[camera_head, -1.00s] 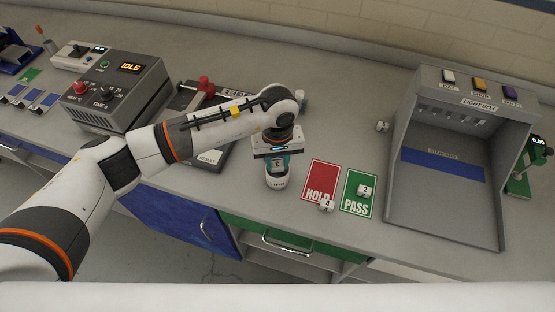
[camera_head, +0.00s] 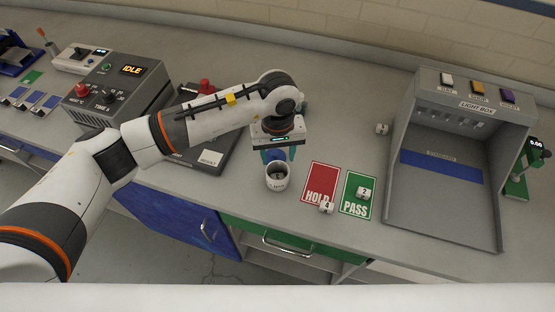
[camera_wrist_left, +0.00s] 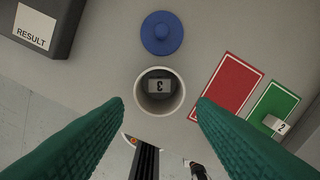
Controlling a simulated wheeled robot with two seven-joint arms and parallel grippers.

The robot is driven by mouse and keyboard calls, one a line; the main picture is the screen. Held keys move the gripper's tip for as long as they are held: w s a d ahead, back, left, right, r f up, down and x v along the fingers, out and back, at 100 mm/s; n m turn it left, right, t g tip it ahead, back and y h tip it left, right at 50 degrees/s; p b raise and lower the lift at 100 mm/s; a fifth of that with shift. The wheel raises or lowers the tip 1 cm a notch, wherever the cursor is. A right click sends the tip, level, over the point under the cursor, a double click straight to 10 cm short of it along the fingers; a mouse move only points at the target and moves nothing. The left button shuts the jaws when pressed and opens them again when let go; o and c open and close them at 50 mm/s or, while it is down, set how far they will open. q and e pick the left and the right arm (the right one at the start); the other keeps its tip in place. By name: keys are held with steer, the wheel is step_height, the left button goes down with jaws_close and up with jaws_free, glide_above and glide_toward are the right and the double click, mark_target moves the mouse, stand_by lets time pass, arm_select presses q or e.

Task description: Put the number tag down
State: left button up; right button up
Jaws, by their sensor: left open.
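The number tag (camera_wrist_left: 159,86), a small white block marked 3, lies inside the white cup (camera_wrist_left: 160,106), seen from above in the left wrist view. In the head view the cup (camera_head: 278,177) stands upright on the bench; the tag is hard to make out there. My left gripper (camera_head: 279,154) is above and just behind the cup. In the left wrist view its green fingers (camera_wrist_left: 162,107) are spread apart on either side of the cup, with nothing between them. My right gripper is not in view.
A blue knobbed lid (camera_wrist_left: 162,33) lies behind the cup. To the right are a red HOLD card (camera_head: 320,180) and a green PASS card (camera_head: 354,205), with tags 4 (camera_head: 326,208) and 2 (camera_head: 363,193). Another tag (camera_head: 381,128) lies near the light box (camera_head: 450,190).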

arm_select(q)
step_height(320, 180, up, 9)
steer(key=b, duration=0.2)
